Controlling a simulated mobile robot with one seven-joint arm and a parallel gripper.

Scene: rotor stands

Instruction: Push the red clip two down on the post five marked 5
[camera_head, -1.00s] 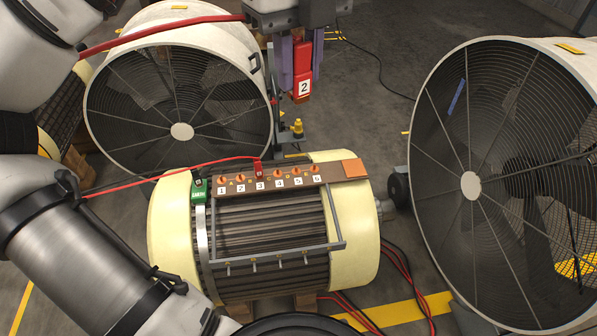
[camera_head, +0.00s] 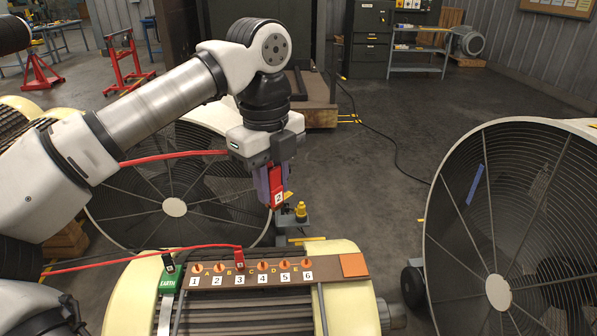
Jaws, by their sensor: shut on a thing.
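My gripper (camera_head: 268,186) is shut on a red clip marked 2 (camera_head: 277,188), which points downward. Clip and gripper hang above and behind the brown terminal strip (camera_head: 332,278), apart from it, in front of the left fan. The post marked 5 (camera_head: 285,266) is an orange-based terminal on the strip, with its white number label in front. It is bare and lies below the clip in the picture. Another red clip (camera_head: 240,259) sits at the post marked 3, with a red cable running left.
A green EARTH clip (camera_head: 168,281) is at the strip's left end. An orange square (camera_head: 354,265) is at its right end. Large fans (camera_head: 493,292) stand at right and behind left. A small yellow-topped item (camera_head: 300,210) stands behind the motor.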

